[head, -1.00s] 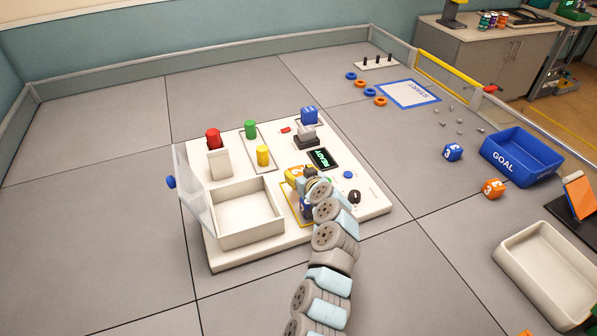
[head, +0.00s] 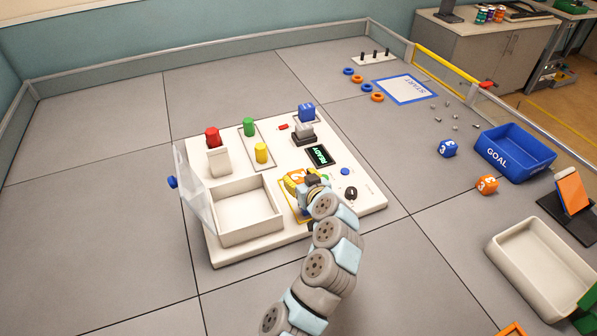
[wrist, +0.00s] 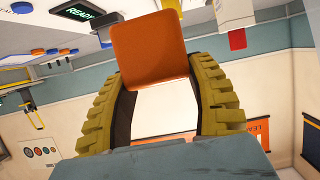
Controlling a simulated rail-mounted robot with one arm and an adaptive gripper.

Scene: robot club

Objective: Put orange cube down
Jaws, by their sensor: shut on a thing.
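My gripper (head: 296,181) is over the white panel (head: 333,214), just right of its open box compartment (head: 248,207). In the wrist view, its yellow ribbed fingers (wrist: 155,98) are shut on the orange cube (wrist: 150,50), one on each side. In the head view, the cube is mostly hidden among the fingers, and I cannot tell whether it touches the panel. A yellow-outlined area shows partly beneath the gripper.
A blue GOAL bin (head: 515,150) and a cream tray (head: 541,265) are on the right. Floor left of the panel is clear.

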